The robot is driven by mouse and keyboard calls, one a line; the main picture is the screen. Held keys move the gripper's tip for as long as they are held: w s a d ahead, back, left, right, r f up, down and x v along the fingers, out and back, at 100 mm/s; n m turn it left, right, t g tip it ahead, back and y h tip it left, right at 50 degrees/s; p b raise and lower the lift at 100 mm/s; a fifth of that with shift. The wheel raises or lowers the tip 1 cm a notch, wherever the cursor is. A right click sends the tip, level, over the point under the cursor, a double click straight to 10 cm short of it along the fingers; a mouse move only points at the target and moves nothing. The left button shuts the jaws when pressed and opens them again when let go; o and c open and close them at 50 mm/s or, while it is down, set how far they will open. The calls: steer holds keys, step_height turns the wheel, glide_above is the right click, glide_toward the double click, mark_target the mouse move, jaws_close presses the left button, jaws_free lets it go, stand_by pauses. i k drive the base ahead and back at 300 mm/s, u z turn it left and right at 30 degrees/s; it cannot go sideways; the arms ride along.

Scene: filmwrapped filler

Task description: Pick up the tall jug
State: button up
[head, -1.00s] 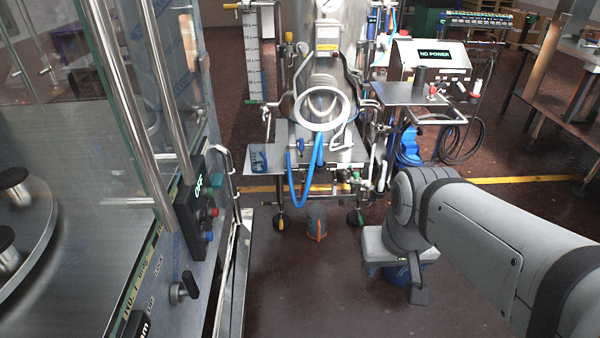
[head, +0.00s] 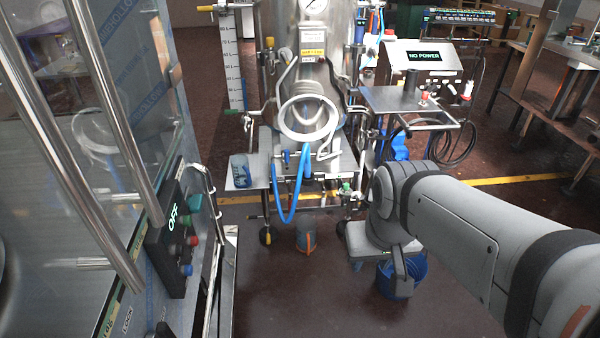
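A grey jug-like vessel with an orange handle or stripe (head: 306,236) stands upright on the floor, under the front of the steel machine. A smaller blue-grey cup or jug (head: 240,171) sits on the machine's left steel shelf. I cannot tell for certain which of them is the tall jug. My gripper (head: 379,265) hangs at the right, pointing down, well apart from both. Its two fingers appear spread, with nothing seen held. A blue ribbed bucket-like thing (head: 412,284) shows behind and below the right finger, partly hidden by it.
The steel machine (head: 310,160) with a blue hose (head: 278,200) and wheeled legs stands ahead. A glazed cabinet with an "OFF" panel (head: 175,225) fills the left. A "NO POWER" console (head: 425,58) stands at the back right. The foreground floor (head: 300,295) is clear.

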mark_target(306, 225)
steer(key=i, duration=1.25)
steer(key=u, duration=0.05)
